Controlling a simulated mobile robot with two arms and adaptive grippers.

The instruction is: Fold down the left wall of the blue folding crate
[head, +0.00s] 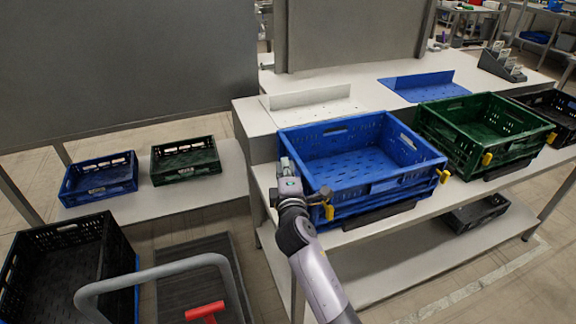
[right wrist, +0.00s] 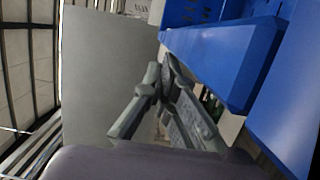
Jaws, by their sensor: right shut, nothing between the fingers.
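The blue folding crate (head: 395,178) stands on the white shelf in the middle of the head view, with its walls upright and its perforated floor bare. Yellow latches (head: 443,177) show at its front corners. My right gripper (head: 286,164) is at the outer side of the crate's left wall, close to its rim. The gripper is shut and empty; contact with the wall cannot be told. In the right wrist view its closed fingers (right wrist: 160,82) are beside the blue crate wall (right wrist: 225,65). My arm hides part of the left wall. My left gripper is not in view.
A green crate (head: 490,103) and a black crate (head: 565,130) stand to the right. Small blue (head: 98,187) and green (head: 187,172) crates sit on the left table. A blue panel (head: 425,84) lies behind. A cart handle (head: 150,272) is at lower left.

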